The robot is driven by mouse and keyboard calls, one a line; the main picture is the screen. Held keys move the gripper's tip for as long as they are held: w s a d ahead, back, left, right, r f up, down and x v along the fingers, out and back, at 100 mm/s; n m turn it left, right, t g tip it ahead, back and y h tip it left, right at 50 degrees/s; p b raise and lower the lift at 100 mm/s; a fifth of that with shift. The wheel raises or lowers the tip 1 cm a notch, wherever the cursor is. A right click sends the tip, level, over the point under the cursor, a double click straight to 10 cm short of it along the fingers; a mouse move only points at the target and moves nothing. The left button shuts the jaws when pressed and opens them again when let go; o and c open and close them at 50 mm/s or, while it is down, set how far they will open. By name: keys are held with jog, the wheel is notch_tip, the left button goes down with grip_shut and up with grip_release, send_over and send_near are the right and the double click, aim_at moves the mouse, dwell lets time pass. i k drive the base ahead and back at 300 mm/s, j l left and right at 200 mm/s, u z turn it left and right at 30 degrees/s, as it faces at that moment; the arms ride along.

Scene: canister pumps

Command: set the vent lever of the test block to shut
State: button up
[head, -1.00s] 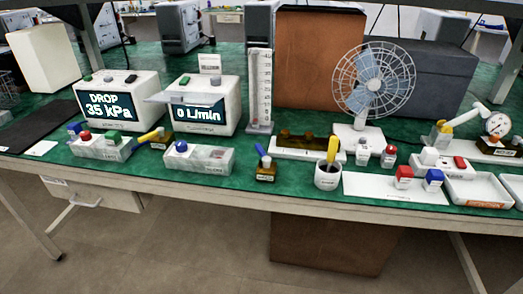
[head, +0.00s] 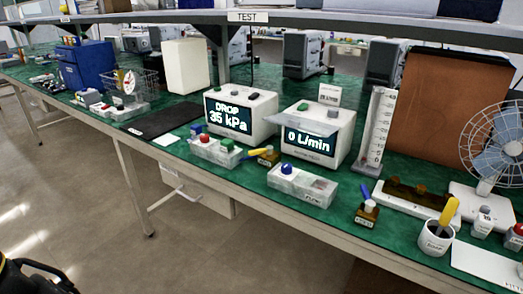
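A small brass-coloured block (head: 270,158) stands right of the DROP display, with a yellow lever (head: 256,153) reaching left from it. A second brass-coloured block (head: 367,214) stands near the table's front edge, with a blue lever (head: 365,193) tilted up to the left. Their labels are too small to read, so I cannot tell which is the test block or which lever setting counts as shut. My gripper is not recognisable in view.
Displays reading DROP 35 kPa (head: 227,118) and 0 L/min (head: 308,143) stand behind two pale blocks with coloured knobs. A white cup (head: 436,239) stands to the right. A black mat (head: 160,121) lies left. A dark object (head: 35,278), unclear, is at lower left.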

aim_at(269, 149)
jog(key=i+j, duration=0.25)
jog(key=j, duration=0.15)
jog(key=i+j, duration=0.55)
jog(key=j, duration=0.25)
jog(key=u, duration=0.05)
